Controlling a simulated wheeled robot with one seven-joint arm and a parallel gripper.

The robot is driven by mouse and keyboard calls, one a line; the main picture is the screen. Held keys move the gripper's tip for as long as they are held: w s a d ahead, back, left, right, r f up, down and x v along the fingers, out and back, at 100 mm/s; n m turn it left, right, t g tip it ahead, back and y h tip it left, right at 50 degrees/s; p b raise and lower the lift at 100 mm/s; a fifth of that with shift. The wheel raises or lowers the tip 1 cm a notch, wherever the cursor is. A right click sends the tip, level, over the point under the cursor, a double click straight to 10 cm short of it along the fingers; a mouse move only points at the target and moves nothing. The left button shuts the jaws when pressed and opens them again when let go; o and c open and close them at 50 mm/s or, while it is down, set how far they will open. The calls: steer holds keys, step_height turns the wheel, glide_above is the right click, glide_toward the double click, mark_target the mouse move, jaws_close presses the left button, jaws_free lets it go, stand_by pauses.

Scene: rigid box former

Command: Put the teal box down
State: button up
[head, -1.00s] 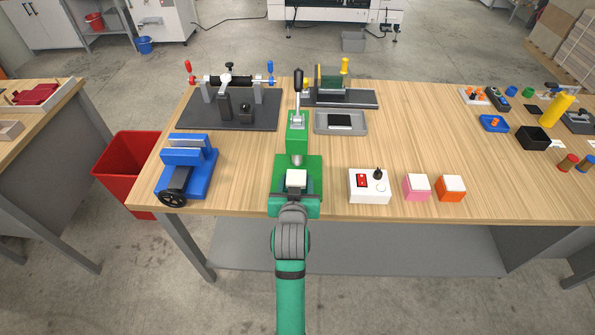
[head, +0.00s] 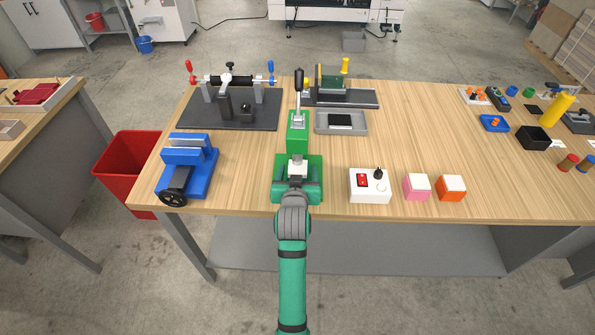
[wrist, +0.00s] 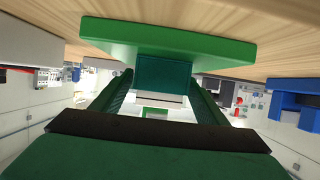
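The teal box (wrist: 163,75), with a white top (wrist: 158,99), is between the two fingers of my gripper (wrist: 163,83) in the wrist view. The fingers lie along both its sides and look shut on it. That view is upside down, with the table at the top. The box is up against the green press base (wrist: 165,38); I cannot tell whether it rests on it. In the head view my gripper (head: 296,183) is over the front of the press base (head: 312,190). It mostly hides the box there; a bit of the white top (head: 298,168) shows below the press ram.
The green press column (head: 297,135) stands just behind my gripper. A blue vise (head: 187,165) is to the left. A white switch box (head: 369,186), a pink box (head: 417,187) and an orange box (head: 451,188) are to the right. Bare tabletop lies between press and switch box.

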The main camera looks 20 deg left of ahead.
steer(key=shift+d+r, duration=0.15)
steer(key=shift+d, duration=0.1)
steer(key=shift+s+a+r, duration=0.1)
steer(key=shift+s, duration=0.1)
steer(key=v, duration=1.2)
steer(key=s+d+f+m+t+h, duration=0.1)
steer(key=s+d+f, duration=0.45)
steer(key=s, duration=0.25)
steer(key=s+d+f+m+h, duration=0.1)
steer(key=s+d+f, duration=0.3)
steer(key=s+f, duration=0.25)
steer(key=s+d+r+h, duration=0.1)
steer(key=s+d, duration=0.2)
steer(key=s, duration=0.7)
steer(key=s+d+r+m+t, duration=0.1)
steer(key=s+d, duration=0.2)
steer(key=s, duration=0.6)
steer(key=shift+s+d+r+h, duration=0.2)
steer(key=shift+s+d+h, duration=0.2)
